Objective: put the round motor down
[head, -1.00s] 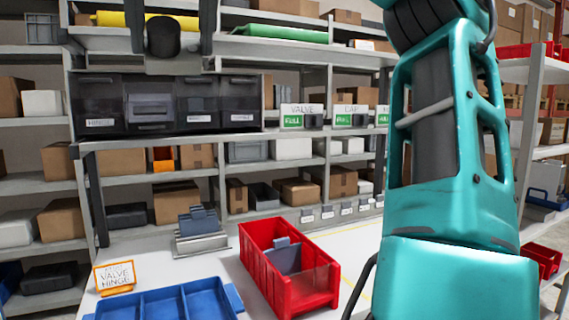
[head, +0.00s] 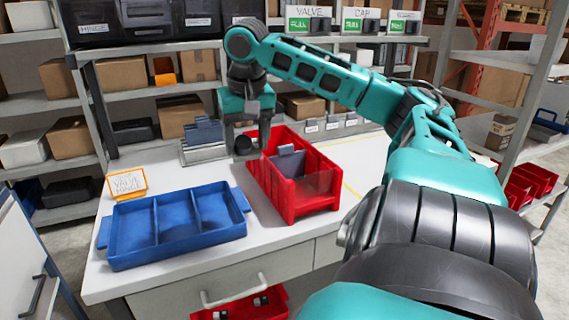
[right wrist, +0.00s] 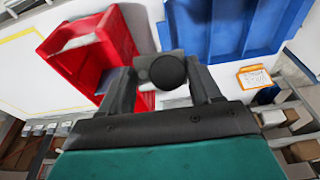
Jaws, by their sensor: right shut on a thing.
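My right gripper (head: 243,138) points down near the back left of the red bin, beside the grey rack. It is shut on the round motor (head: 243,146), a dark round body showing at the fingertips. In the right wrist view the motor (right wrist: 168,72) sits between the two fingers, its round dark face toward the camera, with a grey part beside it. I cannot tell its exact height above the bench (head: 215,263). The blue three-compartment tray (head: 122,262) looks empty, left of the red bin. My left gripper is not in view.
The red bin (head: 308,196) holds a grey divider or plate. A grey rack (head: 203,153) stands behind the tray. An orange-framed card (head: 127,184) reads VALVE HINGE. Shelves with dark dispensers (head: 190,18) rise behind. The bench is bare between tray and red bin.

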